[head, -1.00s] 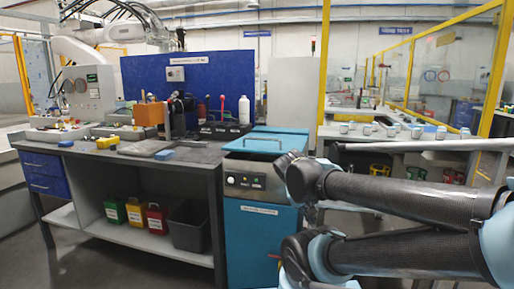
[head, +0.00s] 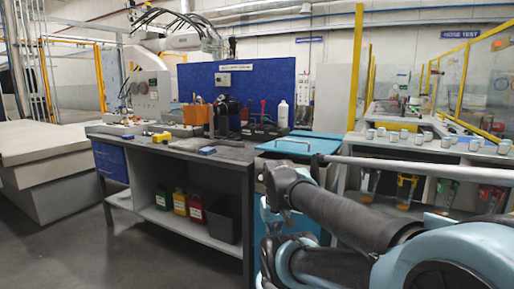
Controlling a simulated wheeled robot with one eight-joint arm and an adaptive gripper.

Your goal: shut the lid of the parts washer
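The parts washer is a blue cabinet at the right end of the workbench. Its teal lid (head: 300,146) shows near the middle of the head view, with a handle on top. The lid looks close to flat, but I cannot tell whether it is fully down or slightly raised. My arm crosses the lower right in front of the washer and hides most of its front, including the control panel. My gripper cannot be made out in the view.
The grey workbench (head: 226,152) stands left of the washer, with tools on top and several coloured containers below. A grey block-like bench (head: 40,160) is at far left. Another table (head: 440,150) with small parts stands right. Floor in front of the workbench is clear.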

